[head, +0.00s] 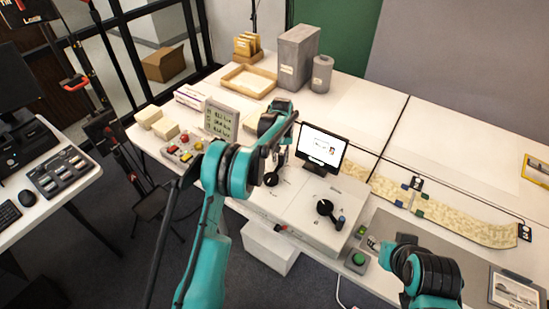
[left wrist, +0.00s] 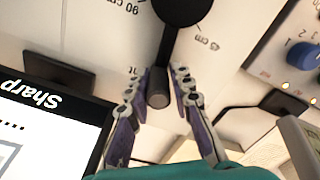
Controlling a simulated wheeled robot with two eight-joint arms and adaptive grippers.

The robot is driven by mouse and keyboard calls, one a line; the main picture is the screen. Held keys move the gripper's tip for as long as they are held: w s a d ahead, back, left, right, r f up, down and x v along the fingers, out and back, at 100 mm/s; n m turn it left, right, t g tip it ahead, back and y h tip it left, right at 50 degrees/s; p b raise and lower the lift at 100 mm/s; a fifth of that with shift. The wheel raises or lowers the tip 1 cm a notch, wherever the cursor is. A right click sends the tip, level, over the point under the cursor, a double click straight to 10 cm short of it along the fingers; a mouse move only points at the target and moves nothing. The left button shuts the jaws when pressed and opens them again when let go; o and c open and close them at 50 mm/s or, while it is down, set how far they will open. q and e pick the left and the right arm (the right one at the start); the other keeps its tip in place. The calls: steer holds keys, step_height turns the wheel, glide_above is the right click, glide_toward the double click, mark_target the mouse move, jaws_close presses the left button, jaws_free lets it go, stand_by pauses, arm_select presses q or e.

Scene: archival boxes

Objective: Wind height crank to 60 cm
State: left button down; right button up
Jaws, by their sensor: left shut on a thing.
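The crank is black, with a round hub (left wrist: 182,8) at the top of the left wrist view and an arm leading down to a dark cylindrical handle (left wrist: 158,98). My left gripper (left wrist: 160,82) has its two fingers closed around that handle. Upside-down markings in cm (left wrist: 118,8) are printed on the pale panel around the hub. In the head view the crank (head: 271,180) sits on the white console, with my left gripper (head: 284,152) over it, partly hidden by my arm.
A small screen (head: 322,148) stands right behind the crank. A button box (head: 185,149) and a display stand (head: 221,119) are at left. A green button (head: 358,259) is at right.

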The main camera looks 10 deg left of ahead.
arm_select(q)
steer(key=d+m, duration=0.1)
steer(key=m, duration=0.1)
steer(key=s+d+m, duration=0.1)
steer(key=d, duration=0.1)
steer(key=shift+s+m, duration=0.1)
steer(key=shift+m, duration=0.3)
steer(key=s+d+m, duration=0.1)
steer(key=m, duration=0.1)
steer(key=s+d+m, duration=0.1)
steer(key=m, duration=0.1)
steer(key=shift+s+d+f, duration=0.1)
steer(key=shift+s+d, duration=0.05)
steer(key=shift+d, duration=0.05)
steer(key=shift+s+d, duration=0.25)
steer(key=shift+s, duration=0.2)
steer(key=c, duration=1.4)
jaws_free()
steer(key=shift+a, duration=0.1)
